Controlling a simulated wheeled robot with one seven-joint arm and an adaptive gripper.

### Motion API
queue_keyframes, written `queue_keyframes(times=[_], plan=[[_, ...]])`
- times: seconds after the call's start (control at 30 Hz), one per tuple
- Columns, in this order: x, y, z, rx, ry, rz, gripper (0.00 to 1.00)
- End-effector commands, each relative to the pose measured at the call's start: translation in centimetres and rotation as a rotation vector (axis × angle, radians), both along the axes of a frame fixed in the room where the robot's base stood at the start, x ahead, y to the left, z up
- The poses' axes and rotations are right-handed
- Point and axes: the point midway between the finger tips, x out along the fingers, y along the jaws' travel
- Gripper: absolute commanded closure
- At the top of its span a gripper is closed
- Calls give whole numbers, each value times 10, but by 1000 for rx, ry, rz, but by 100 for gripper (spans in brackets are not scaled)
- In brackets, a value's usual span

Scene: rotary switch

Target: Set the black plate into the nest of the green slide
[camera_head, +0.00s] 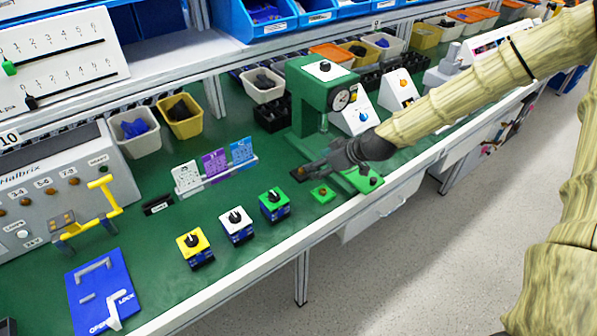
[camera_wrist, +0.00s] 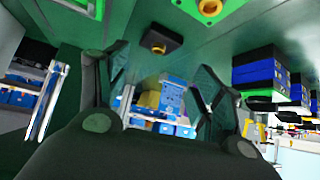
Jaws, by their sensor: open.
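The black plate (camera_head: 300,174), small with a brass-coloured knob, lies on the green bench just beyond my fingertips. In the wrist view, which appears upside down, the black plate (camera_wrist: 157,40) shows above the gap between my fingers, apart from them. My gripper (camera_head: 312,168) is open and empty, low over the bench; its two fingers (camera_wrist: 150,85) stand spread in the wrist view. A green press (camera_head: 318,85) with a gauge stands behind. The green slide and its nest cannot be clearly told; my gripper and arm hide part of the press's front.
A small green plate (camera_head: 322,194) with a brown knob lies nearer the bench edge. A green block with dark knobs (camera_head: 363,180) sits right of it. Green, white and yellow rotary switches (camera_head: 235,222) stand at the front left. Upright cards (camera_head: 214,165) stand left of the black plate.

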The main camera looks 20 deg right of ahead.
Motion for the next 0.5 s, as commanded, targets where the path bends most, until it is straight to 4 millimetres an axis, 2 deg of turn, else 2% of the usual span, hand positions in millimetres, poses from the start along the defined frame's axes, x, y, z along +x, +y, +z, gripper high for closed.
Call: queue_keyframes(times=[0.3,0.5], plan=[[27,13,-29,0,13,1,33],[32,16,-35,0,12,0,33]])
